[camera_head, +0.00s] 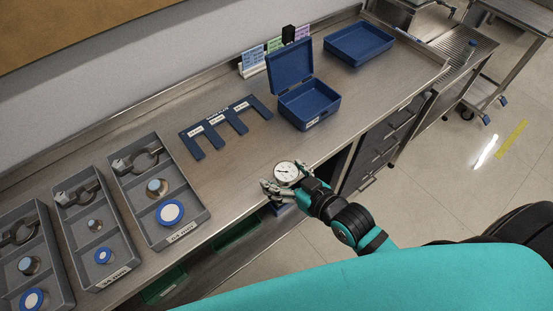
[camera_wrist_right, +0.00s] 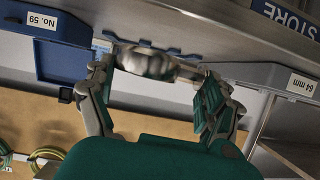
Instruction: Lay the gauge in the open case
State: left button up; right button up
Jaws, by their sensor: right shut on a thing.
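The gauge (camera_head: 286,171), a round white dial with a metal rim, is held at the front edge of the bench in the head view. My right gripper (camera_head: 284,184) is shut on it. In the wrist view the gauge (camera_wrist_right: 146,63) shows edge-on as a metal body between the two fingers. The open case (camera_head: 308,105) is a small blue box with its lid raised toward the wall. It stands on the bench beyond the gauge and slightly right, apart from it. In the wrist view, a blue box labelled No. 59 (camera_wrist_right: 48,24) is at upper left. My left gripper is not in view.
A blue tray (camera_head: 358,45) stands at the back right. A flat blue slotted plate (camera_head: 225,125) lies left of the case. Several grey compartment trays (camera_head: 188,231) with rings and round parts fill the left. Bare bench lies between gauge and case.

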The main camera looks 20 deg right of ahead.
jog(key=s+b, duration=0.1)
jog(key=s, duration=0.5)
jog(key=w+r, duration=0.2)
jog(key=w+d+r+m+h, duration=0.1)
jog(key=w+r, duration=0.1)
jog(key=r, duration=0.1)
jog(key=w+r+m+h, duration=0.1)
jog(key=w+r, duration=0.1)
jog(key=shift+w+d+r+t, duration=0.3)
jog(key=shift+d+r+t, duration=0.05)
jog(key=shift+r+t, duration=0.05)
jog(key=w+d+r+m+h, duration=0.2)
jog(key=w+d+r+h, duration=0.1)
jog(key=r, duration=0.4)
jog(key=n+y, duration=0.2)
jog(key=y, duration=0.1)
send_over(292, 174)
notch_tip(292, 174, down, 8)
jog(key=shift+r, duration=0.2)
jog(key=s+a+f+n+y, duration=0.2)
jog(key=s+f, duration=0.4)
jog(key=s, duration=0.1)
jog(key=shift+f+g, duration=0.3)
jog(key=shift+g, duration=0.1)
